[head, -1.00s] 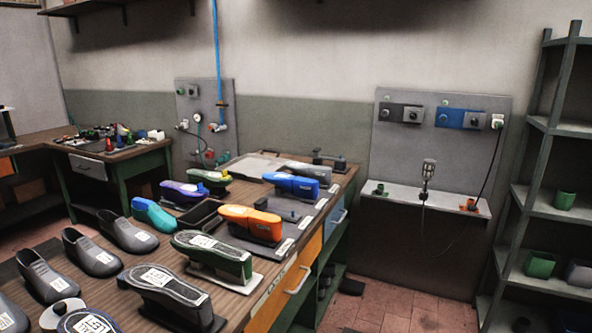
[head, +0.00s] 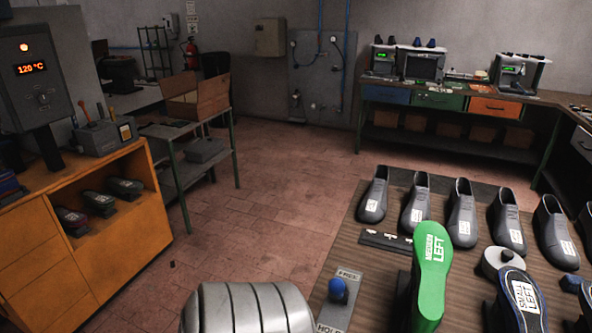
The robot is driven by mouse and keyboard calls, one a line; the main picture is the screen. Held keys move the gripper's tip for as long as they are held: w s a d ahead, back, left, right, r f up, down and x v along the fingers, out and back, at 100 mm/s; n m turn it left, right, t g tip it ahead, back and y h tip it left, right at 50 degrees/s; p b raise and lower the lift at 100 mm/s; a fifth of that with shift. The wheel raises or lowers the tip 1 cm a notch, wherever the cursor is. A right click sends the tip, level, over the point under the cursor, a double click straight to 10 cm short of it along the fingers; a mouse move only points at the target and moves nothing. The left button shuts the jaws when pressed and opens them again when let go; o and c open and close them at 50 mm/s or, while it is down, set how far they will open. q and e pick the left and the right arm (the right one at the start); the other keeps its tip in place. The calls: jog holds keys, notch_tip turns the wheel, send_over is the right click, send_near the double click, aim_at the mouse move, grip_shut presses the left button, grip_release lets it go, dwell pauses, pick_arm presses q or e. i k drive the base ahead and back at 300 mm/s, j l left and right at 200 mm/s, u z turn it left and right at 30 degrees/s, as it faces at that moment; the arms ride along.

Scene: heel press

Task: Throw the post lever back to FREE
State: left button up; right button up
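The post lever (head: 338,290) has a blue knob and stands on a grey plate (head: 347,308) at the near left corner of the wooden bench. The plate reads FREE at its far end and HOLD at its near end. The knob shows over the middle of the plate; I cannot tell surely which end it leans to. A green shoe last marked MEDIUM LEFT (head: 431,262) stands sole up just right of the lever. Its lower support is cut off by the picture edge. Neither gripper shows, and nothing visible touches the lever.
Several dark grey lasts (head: 462,215) stand along the bench's far side. A dark labelled strip (head: 386,240) lies behind the lever. A blue SMALL LEFT last (head: 522,300) is at right. An orange cabinet (head: 95,245) with a 120 °C control box (head: 33,72) stands left.

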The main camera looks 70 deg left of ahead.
aim_at(335, 287)
jog(key=u, duration=2)
